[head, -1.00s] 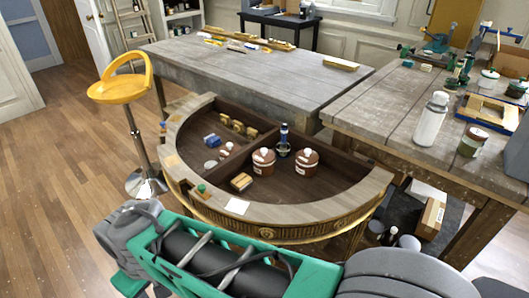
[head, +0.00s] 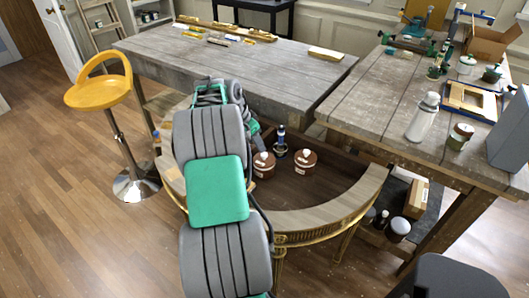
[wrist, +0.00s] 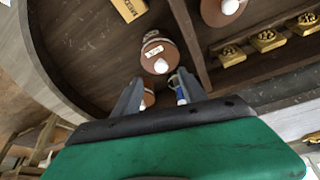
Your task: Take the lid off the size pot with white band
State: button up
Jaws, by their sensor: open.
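Two brown pots with lids and white knobs stand in the console's dark inside, the left pot (head: 263,165) and the right pot (head: 305,161). The left pot (wrist: 157,48), with a white label, shows just beyond my fingers in the wrist view. The right pot (wrist: 148,98) is partly hidden behind a finger there. I cannot make out which has the white band. My gripper (wrist: 160,92) is open and empty above them, apart from both.
A blue-topped bottle (head: 281,141) stands behind and between the pots and shows close to a finger in the wrist view (wrist: 181,92). A divider (wrist: 190,42) separates another brown pot (wrist: 222,10) and gilt ornaments (wrist: 268,40). A small yellow block (wrist: 130,8) lies near the rim.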

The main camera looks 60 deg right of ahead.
aim_at(264, 154)
jog(key=x, duration=0.2)
jog(key=p+x, duration=0.1)
jog(key=x, duration=0.5)
jog(key=shift+d, duration=0.3)
grip_shut()
